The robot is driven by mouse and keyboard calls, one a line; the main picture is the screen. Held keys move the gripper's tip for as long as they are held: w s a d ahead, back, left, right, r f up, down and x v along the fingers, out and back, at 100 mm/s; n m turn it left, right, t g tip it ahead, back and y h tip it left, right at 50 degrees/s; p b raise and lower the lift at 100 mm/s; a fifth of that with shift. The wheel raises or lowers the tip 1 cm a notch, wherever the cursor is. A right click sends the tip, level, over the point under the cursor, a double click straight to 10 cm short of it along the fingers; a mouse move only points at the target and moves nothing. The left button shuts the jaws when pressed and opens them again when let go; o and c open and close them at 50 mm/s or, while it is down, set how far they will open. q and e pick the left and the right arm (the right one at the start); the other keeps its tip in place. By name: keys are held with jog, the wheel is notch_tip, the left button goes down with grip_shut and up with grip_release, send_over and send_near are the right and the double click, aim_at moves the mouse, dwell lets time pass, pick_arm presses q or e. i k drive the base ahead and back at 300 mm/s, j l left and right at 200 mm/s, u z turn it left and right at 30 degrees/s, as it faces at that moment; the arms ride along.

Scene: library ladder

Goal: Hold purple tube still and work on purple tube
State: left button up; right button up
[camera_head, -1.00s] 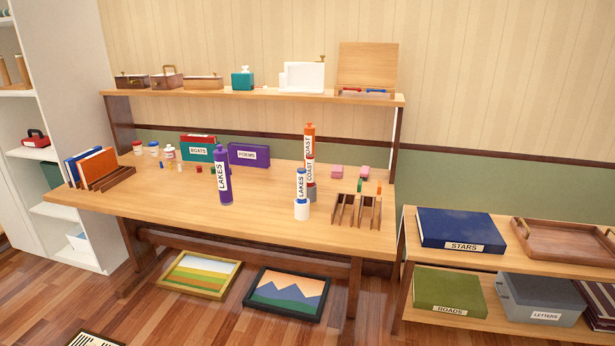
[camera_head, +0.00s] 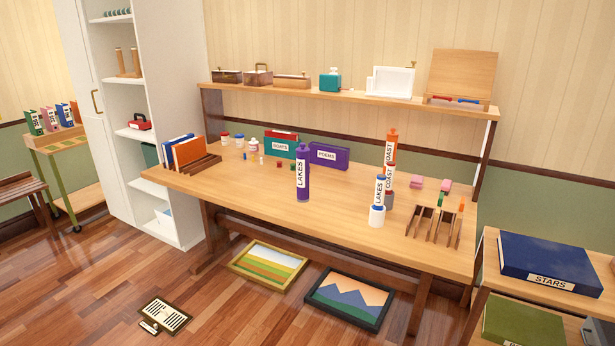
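The purple tube (camera_head: 303,172) stands upright on the wooden table (camera_head: 260,196), near its front edge left of the middle. It has a purple cap and a white label reading LAKES. Nothing is touching it. Neither of my grippers shows in the head view, so their state cannot be seen.
A purple POEMS box (camera_head: 329,155) lies behind. Framed pictures (camera_head: 350,298) lie on the floor below. Floor at the front left is mostly clear.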

aim_at(302, 159)
jog(key=i+l+u, duration=0.1)
jog(key=i, duration=1.25)
